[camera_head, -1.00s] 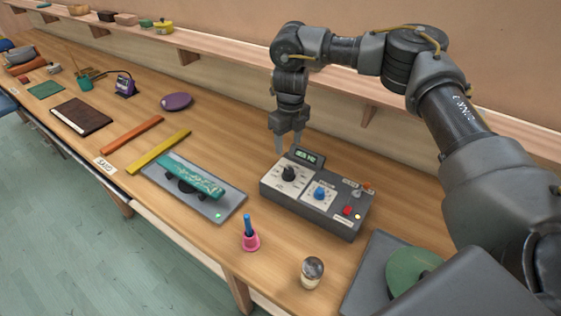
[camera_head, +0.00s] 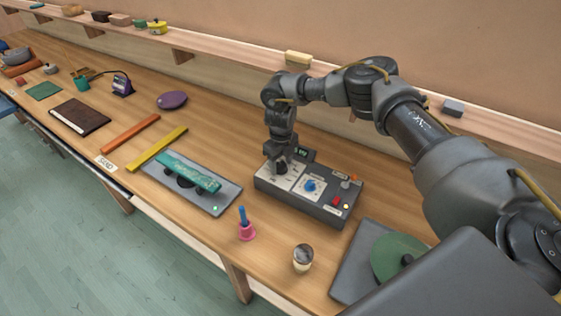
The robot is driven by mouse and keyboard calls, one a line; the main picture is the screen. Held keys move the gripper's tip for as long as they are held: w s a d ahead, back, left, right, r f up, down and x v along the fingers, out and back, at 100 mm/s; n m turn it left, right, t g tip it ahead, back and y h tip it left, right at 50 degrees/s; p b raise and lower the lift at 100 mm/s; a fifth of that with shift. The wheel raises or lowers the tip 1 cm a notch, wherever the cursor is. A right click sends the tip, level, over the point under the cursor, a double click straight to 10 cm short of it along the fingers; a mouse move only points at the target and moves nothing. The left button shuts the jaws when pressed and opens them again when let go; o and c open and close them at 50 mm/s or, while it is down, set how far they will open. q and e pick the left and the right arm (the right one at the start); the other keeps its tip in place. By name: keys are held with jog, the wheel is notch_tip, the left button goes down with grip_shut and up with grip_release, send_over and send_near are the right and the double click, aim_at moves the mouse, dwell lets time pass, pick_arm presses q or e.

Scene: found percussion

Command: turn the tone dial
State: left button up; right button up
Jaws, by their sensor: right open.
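A grey control box (camera_head: 295,201) sits on the bench with a black dial (camera_head: 281,168) on its left panel and a blue dial (camera_head: 310,185) on its right panel. The labels are too small to read, so I cannot tell which one is the tone dial. My right gripper (camera_head: 279,162) points down at the black dial, with its fingertips at or around it. It is open, and it partly hides the dial and the small display (camera_head: 301,153) behind. I cannot tell whether the fingers touch the dial. My left gripper is not in view.
A teal bar (camera_head: 190,170) on a grey plate lies to the left. A shelf runs behind.

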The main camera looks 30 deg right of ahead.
jog(key=shift+r, duration=0.1)
jog(key=c, duration=1)
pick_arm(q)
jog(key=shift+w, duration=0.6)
pick_arm(e)
jog(key=shift+o, duration=0.2)
jog(key=shift+s, duration=0.1)
jog(key=shift+m, duration=0.3)
jog(key=shift+m+b, duration=0.3)
jog(key=shift+m, duration=0.6)
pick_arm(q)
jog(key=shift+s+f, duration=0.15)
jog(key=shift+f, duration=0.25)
pick_arm(e)
jog(key=shift+m, duration=1.7)
jog(key=o, duration=1)
jog(key=shift+c, duration=0.2)
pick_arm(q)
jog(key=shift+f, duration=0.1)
pick_arm(e)
jog(key=shift+r, duration=0.1)
